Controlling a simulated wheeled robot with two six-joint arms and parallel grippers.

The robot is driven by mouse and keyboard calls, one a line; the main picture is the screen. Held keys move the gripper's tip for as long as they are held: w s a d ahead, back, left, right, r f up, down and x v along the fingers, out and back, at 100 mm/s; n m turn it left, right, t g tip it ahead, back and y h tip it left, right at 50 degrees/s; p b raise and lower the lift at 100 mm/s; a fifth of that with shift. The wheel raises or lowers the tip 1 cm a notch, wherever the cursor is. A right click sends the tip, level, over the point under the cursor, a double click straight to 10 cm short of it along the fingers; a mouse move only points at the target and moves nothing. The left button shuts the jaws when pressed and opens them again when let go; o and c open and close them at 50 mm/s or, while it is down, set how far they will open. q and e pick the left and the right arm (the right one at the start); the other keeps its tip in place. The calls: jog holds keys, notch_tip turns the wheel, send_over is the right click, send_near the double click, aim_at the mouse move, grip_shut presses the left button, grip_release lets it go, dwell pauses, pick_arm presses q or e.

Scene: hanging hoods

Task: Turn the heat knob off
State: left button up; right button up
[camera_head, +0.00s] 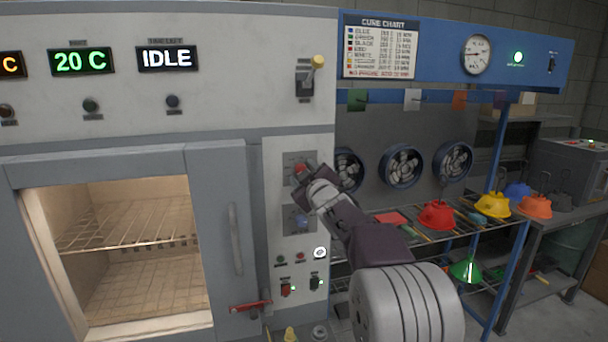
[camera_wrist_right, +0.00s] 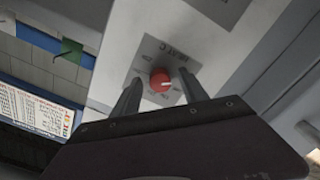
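The red heat knob (camera_wrist_right: 160,80) sits on a grey plate marked "HEAT C" (camera_wrist_right: 184,62), and its white pointer mark points right in the right wrist view. In the head view the knob (camera_head: 300,169) is partly hidden by my right gripper (camera_head: 308,178). My right gripper (camera_wrist_right: 158,84) is open, with one finger on each side of the knob and visible gaps between. How deep the fingertips reach along the knob is hard to tell. My left gripper is not in view.
A lever (camera_head: 307,75) is above. The oven door handle (camera_head: 235,240) is left. A wire rack (camera_head: 400,225) with coloured hoods is right. Displays read "20 C" and "IDLE" (camera_head: 167,59).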

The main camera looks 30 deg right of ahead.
jog(key=shift+s, duration=0.1)
jog(key=v, duration=0.9)
jog(key=shift+b, duration=0.4)
jog(key=shift+a, duration=0.15)
